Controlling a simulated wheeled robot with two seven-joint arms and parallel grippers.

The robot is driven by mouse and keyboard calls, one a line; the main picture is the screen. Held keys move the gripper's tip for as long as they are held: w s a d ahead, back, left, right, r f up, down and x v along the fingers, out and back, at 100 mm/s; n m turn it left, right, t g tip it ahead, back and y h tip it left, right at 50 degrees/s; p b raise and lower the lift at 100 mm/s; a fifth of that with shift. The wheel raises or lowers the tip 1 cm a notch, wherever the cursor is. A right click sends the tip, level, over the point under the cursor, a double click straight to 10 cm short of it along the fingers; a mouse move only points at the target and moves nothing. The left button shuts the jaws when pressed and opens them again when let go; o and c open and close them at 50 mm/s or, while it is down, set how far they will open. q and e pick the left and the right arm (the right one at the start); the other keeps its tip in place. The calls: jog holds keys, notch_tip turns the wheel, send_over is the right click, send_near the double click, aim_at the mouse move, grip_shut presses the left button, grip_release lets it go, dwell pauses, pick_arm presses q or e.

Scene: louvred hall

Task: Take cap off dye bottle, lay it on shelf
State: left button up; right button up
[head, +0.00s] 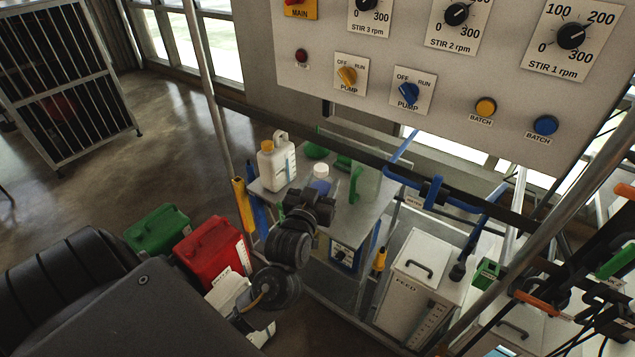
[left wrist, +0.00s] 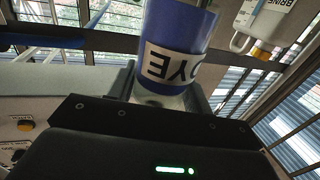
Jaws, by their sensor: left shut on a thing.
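The exact contact is partly hidden by the hand. My right gripper is not in view.
A white jug (head: 283,172) with an orange cap stands left of the bottle; the left wrist view shows a BRINE jug (left wrist: 262,22). A green-handled container (head: 366,180) is close behind on the right. The control panel (head: 430,75) overhangs the shelf, and a pole (head: 209,90) rises at left.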

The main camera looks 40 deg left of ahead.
pick_arm(q)
jog(key=o, duration=0.5)
jog(key=c, duration=0.8)
jog(key=s+d+r+m+h, duration=0.1)
jog(key=d, duration=0.2)
jog(key=s+d+r+m+h, duration=0.1)
jog(key=d+h, duration=0.1)
jog(key=d, duration=0.2)
jog(key=s+d+r+m+h, duration=0.1)
jog(key=d+h, duration=0.1)
jog(key=d, duration=0.2)
jog(key=shift+s+d+r+t, duration=0.2)
jog(key=shift+s+r+t, duration=0.1)
jog(key=shift+s+r, duration=0.1)
